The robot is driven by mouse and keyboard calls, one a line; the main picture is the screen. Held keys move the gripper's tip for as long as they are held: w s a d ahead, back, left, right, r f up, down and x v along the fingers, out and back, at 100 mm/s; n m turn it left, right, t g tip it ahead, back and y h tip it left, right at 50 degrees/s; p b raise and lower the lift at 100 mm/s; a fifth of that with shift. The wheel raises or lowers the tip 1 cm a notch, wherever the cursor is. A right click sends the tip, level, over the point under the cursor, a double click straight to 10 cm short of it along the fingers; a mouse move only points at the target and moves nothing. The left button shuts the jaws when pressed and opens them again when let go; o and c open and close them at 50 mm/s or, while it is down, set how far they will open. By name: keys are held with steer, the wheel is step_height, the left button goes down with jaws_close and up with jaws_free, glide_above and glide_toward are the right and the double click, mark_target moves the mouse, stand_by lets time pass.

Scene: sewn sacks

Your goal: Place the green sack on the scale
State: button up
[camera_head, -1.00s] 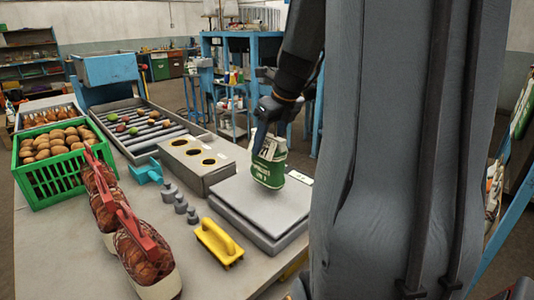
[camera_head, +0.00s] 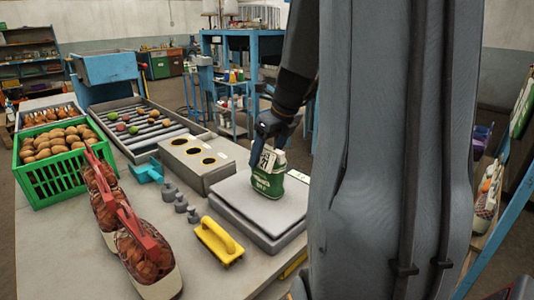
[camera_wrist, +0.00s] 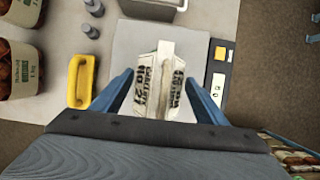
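The green sack (camera_head: 268,178) has a white top with dark print and stands nearly upright on the scale (camera_head: 240,211), toward the back of its pale plate. My gripper (camera_head: 266,146) is above it, with its blue fingers reaching down on either side of the sack's top. The sack's underside is hidden in the wrist view.
A yellow-handled tool (camera_head: 217,240) and grey weights (camera_head: 180,203) lie left of the scale. A grey box with holes (camera_head: 202,162) stands behind it. Netted sacks with red tops (camera_head: 145,255) and a green crate (camera_head: 65,177) of brown produce are further left.

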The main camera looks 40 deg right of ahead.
steer(key=b+v, duration=0.2)
steer(key=v, duration=1)
steer(key=shift+r, duration=0.15)
